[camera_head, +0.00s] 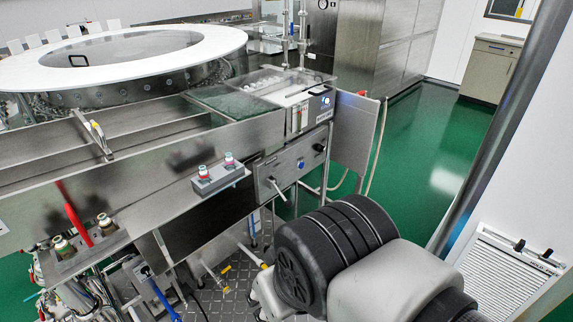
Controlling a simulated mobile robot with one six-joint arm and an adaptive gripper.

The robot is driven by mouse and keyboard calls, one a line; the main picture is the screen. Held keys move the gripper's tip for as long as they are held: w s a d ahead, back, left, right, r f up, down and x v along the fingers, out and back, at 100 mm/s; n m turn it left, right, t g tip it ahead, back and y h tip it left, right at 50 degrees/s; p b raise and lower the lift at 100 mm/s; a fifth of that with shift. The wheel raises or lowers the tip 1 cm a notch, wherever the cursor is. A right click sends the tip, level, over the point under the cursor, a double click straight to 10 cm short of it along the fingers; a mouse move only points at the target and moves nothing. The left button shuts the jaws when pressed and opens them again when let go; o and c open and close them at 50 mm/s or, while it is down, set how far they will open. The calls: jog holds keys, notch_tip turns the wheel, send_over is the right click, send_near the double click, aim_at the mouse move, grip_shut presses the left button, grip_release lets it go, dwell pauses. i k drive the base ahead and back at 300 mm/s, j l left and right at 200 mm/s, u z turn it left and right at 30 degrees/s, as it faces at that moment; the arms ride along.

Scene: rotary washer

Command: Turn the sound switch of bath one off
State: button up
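The steel washer (140,170) fills the left and middle of the head view. A steel panel (290,168) on its front right carries a black knob (319,147) and a lever-like handle (277,189). Above it, a small control box (312,110) has a bluish-white lit spot (326,100). Labels are too small to read, so I cannot tell which control is bath one's sound switch. My arm's links show at the lower right; my gripper is outside the view.
A large white ring-shaped top (215,40) stands at the back left. A water-filled basin (240,98) lies beside the control box. Hoses and valves hang below the front. Green floor (425,135) is open at the right, before a cabinet (490,68).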

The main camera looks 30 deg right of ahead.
aim_at(320, 148)
jog(key=i+l, duration=0.5)
jog(key=i+l+z, duration=0.1)
jog(key=i+l, duration=0.35)
jog(key=i, duration=0.25)
jog(key=i+l, duration=0.45)
jog(key=i, duration=0.15)
jog(key=l+u, duration=0.05)
